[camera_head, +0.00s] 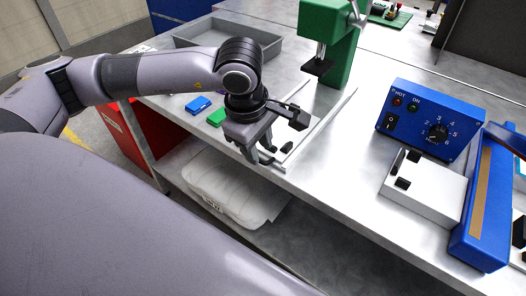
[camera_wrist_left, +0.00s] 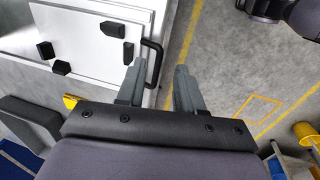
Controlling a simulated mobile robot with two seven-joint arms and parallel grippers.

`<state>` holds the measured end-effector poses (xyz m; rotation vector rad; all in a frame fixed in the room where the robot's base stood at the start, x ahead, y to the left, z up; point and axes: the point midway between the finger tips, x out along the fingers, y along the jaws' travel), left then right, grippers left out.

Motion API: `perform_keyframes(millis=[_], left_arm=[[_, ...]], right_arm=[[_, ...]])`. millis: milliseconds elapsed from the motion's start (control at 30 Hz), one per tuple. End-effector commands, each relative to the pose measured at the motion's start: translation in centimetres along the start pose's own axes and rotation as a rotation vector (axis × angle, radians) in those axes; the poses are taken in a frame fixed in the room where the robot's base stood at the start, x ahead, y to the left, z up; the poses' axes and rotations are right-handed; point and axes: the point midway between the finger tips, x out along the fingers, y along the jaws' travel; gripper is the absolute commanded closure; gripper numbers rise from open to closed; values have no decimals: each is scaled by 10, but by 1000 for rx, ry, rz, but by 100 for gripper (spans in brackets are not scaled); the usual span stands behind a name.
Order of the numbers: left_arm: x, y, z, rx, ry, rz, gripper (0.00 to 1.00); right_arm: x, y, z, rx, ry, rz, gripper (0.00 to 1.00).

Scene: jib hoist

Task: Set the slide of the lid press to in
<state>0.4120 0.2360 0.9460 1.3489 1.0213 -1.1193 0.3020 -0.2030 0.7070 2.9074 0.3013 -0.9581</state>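The lid press is a green column (camera_head: 340,55) with a black pressing head (camera_head: 318,67) over the bench. Its slide, a pale flat plate (camera_head: 318,128), lies on a base reaching to the bench's front edge, with its front part clear of the pressing head. The wrist view shows the plate (camera_wrist_left: 88,60) with black blocks and a black bar handle (camera_wrist_left: 157,62) on its front edge. My left gripper (camera_head: 262,158) is open at the bench's front edge. In the wrist view its fingers (camera_wrist_left: 160,72) are spread either side of the handle; contact cannot be told. My right gripper is not in view.
A grey tray (camera_head: 215,37) stands at the back left. Blue (camera_head: 198,105) and green (camera_head: 216,117) pieces lie left of my gripper. A blue control box (camera_head: 428,120) and a blue-armed device (camera_head: 482,205) stand to the right. A translucent bin (camera_head: 225,190) sits below the bench.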

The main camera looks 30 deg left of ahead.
Motion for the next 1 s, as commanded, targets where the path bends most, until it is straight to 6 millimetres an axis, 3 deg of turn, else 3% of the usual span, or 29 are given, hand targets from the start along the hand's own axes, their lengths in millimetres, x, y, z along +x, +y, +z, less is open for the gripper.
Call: perform_keyframes(millis=[233,567,667,700,1000], left_arm=[[30,0,0,-1,-2,-2,64],[34,0,1,0,-3,0,64],[34,0,1,0,-3,-1,96],[34,0,1,0,-3,-1,100],[34,0,1,0,-4,-1,100]], right_arm=[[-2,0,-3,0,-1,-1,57],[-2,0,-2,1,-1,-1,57],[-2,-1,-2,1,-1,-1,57],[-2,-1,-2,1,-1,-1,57],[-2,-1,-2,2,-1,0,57]])
